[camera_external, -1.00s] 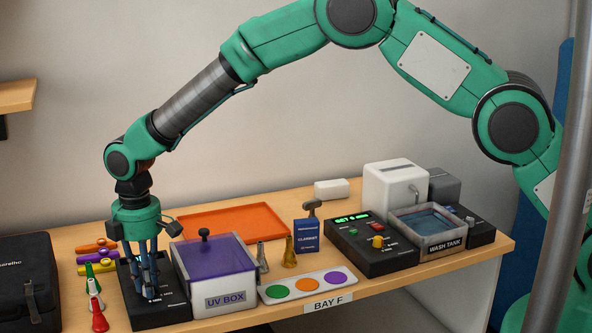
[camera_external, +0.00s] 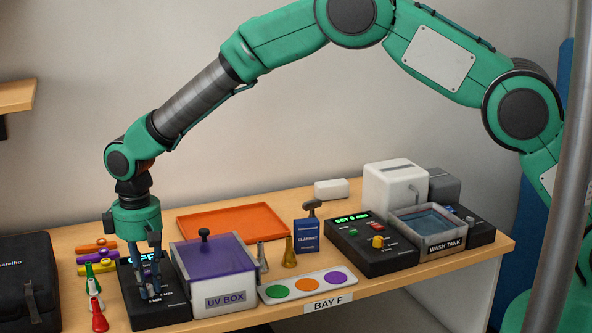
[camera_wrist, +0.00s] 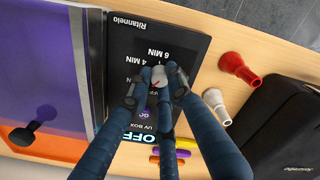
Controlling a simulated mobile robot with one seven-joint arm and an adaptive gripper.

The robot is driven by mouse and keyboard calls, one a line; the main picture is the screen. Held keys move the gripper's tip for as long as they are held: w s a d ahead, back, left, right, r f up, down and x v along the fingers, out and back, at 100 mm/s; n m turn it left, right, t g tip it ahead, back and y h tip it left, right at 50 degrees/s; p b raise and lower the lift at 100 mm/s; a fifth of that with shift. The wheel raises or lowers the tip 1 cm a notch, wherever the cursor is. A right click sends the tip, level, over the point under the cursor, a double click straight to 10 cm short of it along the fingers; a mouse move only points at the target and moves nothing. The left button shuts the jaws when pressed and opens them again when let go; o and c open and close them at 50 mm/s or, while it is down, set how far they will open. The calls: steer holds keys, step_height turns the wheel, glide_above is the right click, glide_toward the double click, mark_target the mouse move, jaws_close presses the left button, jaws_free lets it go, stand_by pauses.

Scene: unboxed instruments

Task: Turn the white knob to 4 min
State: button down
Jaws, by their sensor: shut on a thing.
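The white knob (camera_wrist: 158,74) sits on the black control box in the wrist view and bears a red mark. My gripper (camera_wrist: 157,91) is shut on the knob, its dark blue fingers around it. The labels 4 MIN and 6 MIN show beside the knob; other labels are partly covered. I cannot tell exactly which label the red mark points to. The box's display (camera_wrist: 134,132) reads OFF. In the external view, my gripper (camera_external: 150,293) points straight down onto the control box (camera_external: 176,311), and its fingers hide the knob.
The UV box (camera_external: 226,297) with its purple lid stands close to the right of the control box. A black case (camera_external: 27,280) lies farther left. An orange tray (camera_external: 232,221) is behind.

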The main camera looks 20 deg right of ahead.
mark_target(148, 286)
steer(key=m, duration=0.7)
steer(key=shift+p, duration=0.3)
steer(key=m, duration=0.4)
steer(key=shift+m, duration=1.9)
steer(key=c, duration=1.6)
jaws_free()
steer(key=shift+r, duration=6)
